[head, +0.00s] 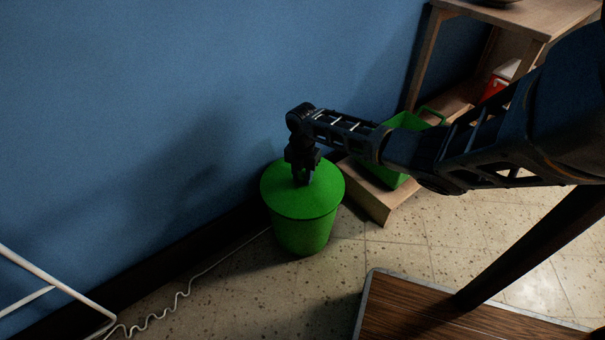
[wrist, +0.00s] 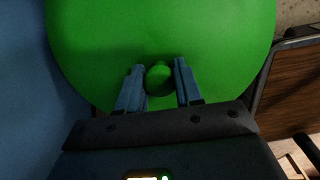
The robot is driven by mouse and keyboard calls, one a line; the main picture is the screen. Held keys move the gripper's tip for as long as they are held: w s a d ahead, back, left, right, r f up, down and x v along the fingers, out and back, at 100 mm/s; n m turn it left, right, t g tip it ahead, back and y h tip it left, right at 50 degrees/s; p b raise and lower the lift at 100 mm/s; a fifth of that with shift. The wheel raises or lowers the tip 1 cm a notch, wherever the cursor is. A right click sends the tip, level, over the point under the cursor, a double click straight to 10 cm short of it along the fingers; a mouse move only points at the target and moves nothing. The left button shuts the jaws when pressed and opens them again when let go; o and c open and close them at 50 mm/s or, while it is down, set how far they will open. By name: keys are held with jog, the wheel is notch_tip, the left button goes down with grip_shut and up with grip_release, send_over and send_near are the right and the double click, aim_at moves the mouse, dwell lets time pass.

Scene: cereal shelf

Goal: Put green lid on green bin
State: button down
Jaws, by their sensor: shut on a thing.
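The green bin (head: 302,237) stands on the tiled floor close to the blue wall. The round green lid (head: 318,203) is over the bin's top and looks about level; any small gap between lid and rim cannot be told. In the wrist view the green lid (wrist: 160,35) fills most of the picture, with its round green knob (wrist: 159,79) between the fingers. My gripper (head: 302,180) comes down from above and is shut on the knob. It also shows in the wrist view (wrist: 159,85). The inside of the bin is hidden.
A low wooden step (head: 372,204) with a green container (head: 402,122) on it stands right of the bin. A wooden shelf (head: 468,8) is at the upper right. A dark wooden table top (head: 430,315) is in front. A white coiled cord (head: 180,297) lies left.

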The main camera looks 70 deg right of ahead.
jog(key=shift+f+b, duration=0.4)
jog(key=shift+f, duration=0.3)
jog(key=c, duration=0.7)
grip_release()
jog(key=shift+o, duration=0.2)
notch_tip(320, 180, up, 8)
jog(key=p, duration=0.3)
jog(key=shift+f+p, duration=0.1)
jog(key=shift+p, duration=0.25)
